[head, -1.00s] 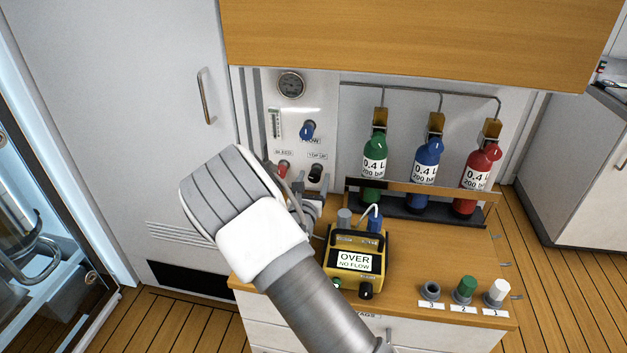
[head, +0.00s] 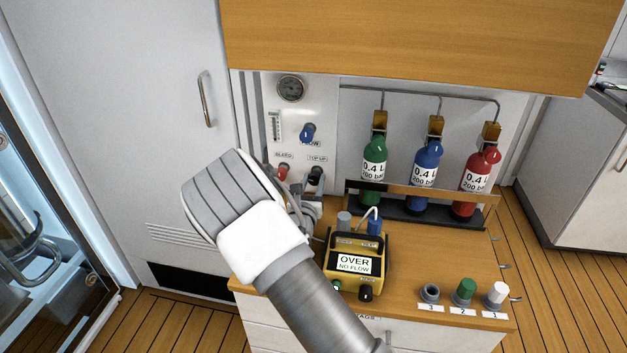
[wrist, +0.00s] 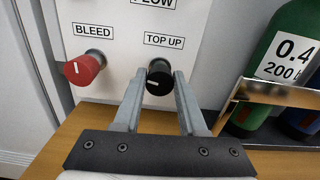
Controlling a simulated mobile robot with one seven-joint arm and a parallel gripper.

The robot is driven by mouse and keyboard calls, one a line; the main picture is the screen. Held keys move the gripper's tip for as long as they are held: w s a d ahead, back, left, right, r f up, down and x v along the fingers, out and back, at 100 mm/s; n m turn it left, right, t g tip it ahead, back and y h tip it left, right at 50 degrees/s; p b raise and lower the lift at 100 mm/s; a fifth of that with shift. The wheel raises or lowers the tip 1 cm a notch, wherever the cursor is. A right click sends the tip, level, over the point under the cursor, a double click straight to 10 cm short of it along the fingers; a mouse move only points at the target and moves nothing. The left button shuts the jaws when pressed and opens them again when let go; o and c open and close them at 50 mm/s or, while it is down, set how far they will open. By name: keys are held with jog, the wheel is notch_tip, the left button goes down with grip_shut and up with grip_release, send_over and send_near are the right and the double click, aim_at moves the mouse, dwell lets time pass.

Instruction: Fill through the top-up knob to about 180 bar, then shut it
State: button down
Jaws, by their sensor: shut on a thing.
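The black top-up knob (wrist: 158,84) sits under the TOP UP label on the white panel. It also shows in the head view (head: 315,174), partly covered. My gripper (wrist: 160,75) has one finger on each side of this knob and is shut on it. A short white mark shows on the knob's face. The red bleed knob (wrist: 85,68) is left of it and apart from my fingers. The round gauge (head: 291,88) is at the panel's top; its reading is too small to tell. The blue flow knob (head: 307,133) is below the gauge.
Green (head: 374,160), blue (head: 425,165) and red (head: 478,172) cylinders stand in a rack right of the panel. A yellow analyser (head: 356,262) reading OVER, NO FLOW stands on the wooden counter (head: 440,245). Several fittings sit at its front right. A wooden cabinet hangs above.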

jog(key=shift+r+n+p, duration=0.2)
jog(key=shift+n+p, duration=0.5)
jog(key=shift+n, duration=0.1)
jog(key=shift+f+n, duration=0.2)
jog(key=shift+n, duration=0.3)
jog(key=shift+c, duration=2.4)
grip_release()
